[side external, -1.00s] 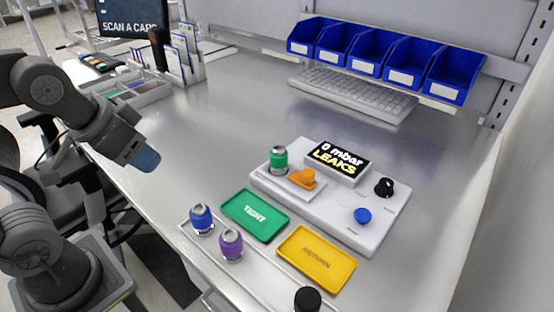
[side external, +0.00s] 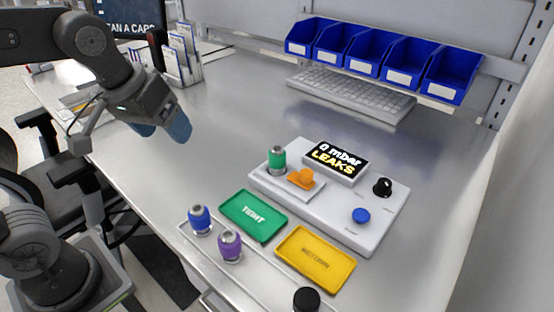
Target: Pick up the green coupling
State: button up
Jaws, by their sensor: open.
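The green coupling (side external: 277,160) stands upright on the left part of the white test device (side external: 330,215), beside an orange clamp-like part (side external: 304,178). My gripper (side external: 163,131) is open and empty. It hangs in the air over the left side of the table, left of the green coupling and well apart from it. Its blue-grey fingertips point down and to the right.
A blue coupling (side external: 200,219) and a purple coupling (side external: 230,245) stand in a tray at the front. A green TIGHT tray (side external: 254,216) and a yellow tray (side external: 316,261) lie before the device. A display (side external: 337,160) reads "0 mbar LEAKS". Blue bins (side external: 388,62) and a keyboard (side external: 352,92) are behind.

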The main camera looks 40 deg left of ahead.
jog(key=w+d+n+g, duration=0.3)
jog(key=w+n, duration=0.4)
jog(key=w, duration=0.5)
jog(key=n+g, duration=0.1)
jog(key=n, duration=0.5)
send_over(277, 159)
jog(key=a, duration=0.1)
jog(key=f, duration=0.4)
jog(key=shift+w+f, duration=0.1)
jog(key=shift+w, duration=0.3)
notch_tip(277, 159, down, 8)
jog(key=shift+f, duration=0.1)
jog(key=shift+w+a+f, duration=0.1)
jog(key=shift+w+f, duration=0.1)
jog(key=shift+f, duration=1.05)
jog(key=shift+w+a+f, duration=0.1)
jog(key=shift+w+f, duration=0.1)
jog(key=shift+f, duration=1.05)
jog(key=c, duration=1)
jog(key=shift+c, duration=0.4)
jog(key=shift+r, duration=0.15)
